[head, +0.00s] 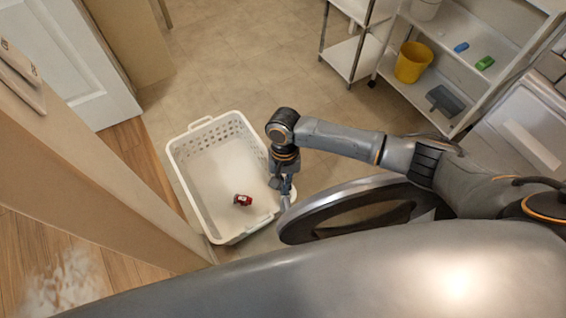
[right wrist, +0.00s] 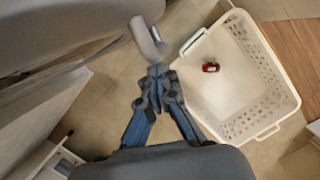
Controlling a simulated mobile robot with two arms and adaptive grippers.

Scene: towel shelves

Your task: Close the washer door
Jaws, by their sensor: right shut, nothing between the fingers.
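The washer door (head: 300,224) is a round grey ring with a dark inner part. It stands open, swung out, and is partly hidden behind my right arm. My right gripper (head: 284,190) is shut and empty, beside the door's outer left edge and over the right rim of the basket. In the right wrist view the shut fingertips (right wrist: 158,72) point at a silver curved piece (right wrist: 148,42) that seems to be the door's handle or edge. I cannot tell whether they touch. My left gripper is not in view.
A white laundry basket (head: 187,142) with a small red object (head: 242,200) inside stands on the floor by the door. Shelves (head: 455,62) with a yellow bucket (head: 412,62) are at upper right. A wall (head: 90,170) is at left. Floor beyond the basket is clear.

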